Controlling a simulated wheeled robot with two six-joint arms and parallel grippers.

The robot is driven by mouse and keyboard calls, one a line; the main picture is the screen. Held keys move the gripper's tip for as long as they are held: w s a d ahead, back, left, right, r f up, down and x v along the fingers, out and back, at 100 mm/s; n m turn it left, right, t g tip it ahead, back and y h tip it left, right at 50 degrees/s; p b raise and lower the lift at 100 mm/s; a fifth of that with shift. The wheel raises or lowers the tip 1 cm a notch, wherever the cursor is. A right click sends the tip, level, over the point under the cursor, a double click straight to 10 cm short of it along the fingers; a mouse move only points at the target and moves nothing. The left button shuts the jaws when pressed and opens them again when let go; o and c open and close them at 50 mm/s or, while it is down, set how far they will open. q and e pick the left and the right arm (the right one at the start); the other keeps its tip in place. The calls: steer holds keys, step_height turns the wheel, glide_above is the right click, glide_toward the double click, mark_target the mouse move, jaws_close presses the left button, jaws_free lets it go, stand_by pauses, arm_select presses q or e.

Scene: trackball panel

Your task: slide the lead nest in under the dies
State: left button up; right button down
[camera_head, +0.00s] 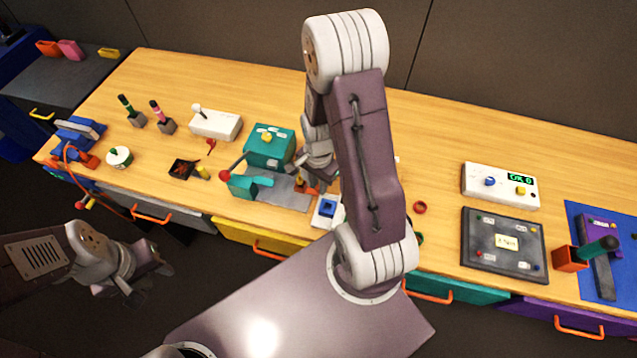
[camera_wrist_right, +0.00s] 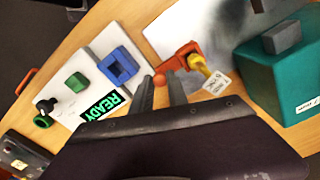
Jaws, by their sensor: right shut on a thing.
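The teal press (camera_head: 268,150) stands on a grey plate (camera_head: 285,193) on the bench; its teal block also shows in the right wrist view (camera_wrist_right: 278,88). An orange part (camera_wrist_right: 180,54), which I take to be the lead nest, sits at the plate's edge with a yellow piece and a white label. My right gripper (camera_wrist_right: 161,84) is shut on its small orange ball knob (camera_wrist_right: 160,80). In the head view the right gripper (camera_head: 307,181) is partly hidden by my arm. The dies cannot be made out. My left gripper (camera_head: 158,270) hangs in front of the bench, apart from everything.
A white box with a blue square (camera_head: 327,209) and a READY display (camera_wrist_right: 101,105) stands close beside the nest. A red ball lever (camera_head: 224,175) is at the press's left. A white box (camera_head: 216,125) and a dark panel (camera_head: 505,262) stand farther off.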

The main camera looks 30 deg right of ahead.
stand_by(0.6)
steer(key=w+a, duration=0.2)
steer(key=w+a+p, duration=0.1)
steer(key=w+a, duration=0.2)
steer(key=w, duration=0.2)
steer(key=shift+a+r, duration=0.1)
steer(key=shift+a, duration=0.3)
steer(key=shift+w, duration=0.1)
steer(key=c, duration=1.3)
jaws_free()
steer(key=shift+w+a, duration=0.1)
steer(key=shift+a, duration=0.1)
step_height(320, 180, up, 9)
steer(key=shift+p, duration=0.35)
